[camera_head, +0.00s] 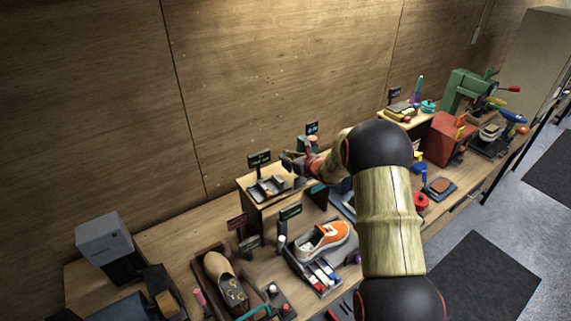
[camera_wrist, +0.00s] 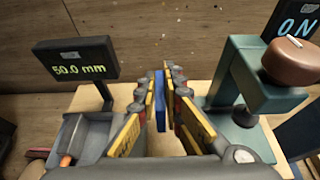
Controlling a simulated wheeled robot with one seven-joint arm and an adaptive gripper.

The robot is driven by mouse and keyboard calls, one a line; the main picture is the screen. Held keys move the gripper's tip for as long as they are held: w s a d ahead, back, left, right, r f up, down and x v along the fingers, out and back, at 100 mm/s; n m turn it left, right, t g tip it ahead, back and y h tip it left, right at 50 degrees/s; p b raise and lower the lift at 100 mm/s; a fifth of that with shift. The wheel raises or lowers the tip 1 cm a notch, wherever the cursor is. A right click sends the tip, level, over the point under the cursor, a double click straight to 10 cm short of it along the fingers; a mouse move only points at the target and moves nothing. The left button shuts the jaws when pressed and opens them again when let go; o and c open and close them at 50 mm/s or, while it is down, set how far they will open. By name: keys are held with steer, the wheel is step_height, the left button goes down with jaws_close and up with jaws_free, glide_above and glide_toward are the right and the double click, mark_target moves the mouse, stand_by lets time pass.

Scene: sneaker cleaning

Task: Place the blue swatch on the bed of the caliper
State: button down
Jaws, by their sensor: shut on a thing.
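My gripper (camera_wrist: 160,100) is shut on the blue swatch (camera_wrist: 160,88), which stands on edge as a thin strip between the fingers in the wrist view. In the head view my gripper (camera_head: 291,160) is over the raised wooden stand, and the swatch cannot be made out there. The caliper (camera_wrist: 82,135) appears to be the grey device under the display (camera_wrist: 76,62) reading "50.0 mm", left of my gripper. It also shows in the head view (camera_head: 268,188) on the stand. Its bed is partly hidden by my gripper in the wrist view.
A teal press (camera_wrist: 240,85) with a brown knob stands close to the right of my gripper, with an "ON" display (camera_wrist: 298,20) behind it. The wooden wall is behind.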

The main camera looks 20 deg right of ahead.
mark_target(286, 164)
steer(key=shift+w+f+p, duration=0.2)
steer(key=shift+f, duration=0.75)
steer(key=shift+w+f+p, duration=0.15)
steer(key=shift+f, duration=0.8)
steer(key=shift+s, duration=0.1)
steer(key=shift+f+b, duration=0.15)
steer(key=shift+b, duration=0.15)
steer(key=c, duration=1.9)
jaws_free()
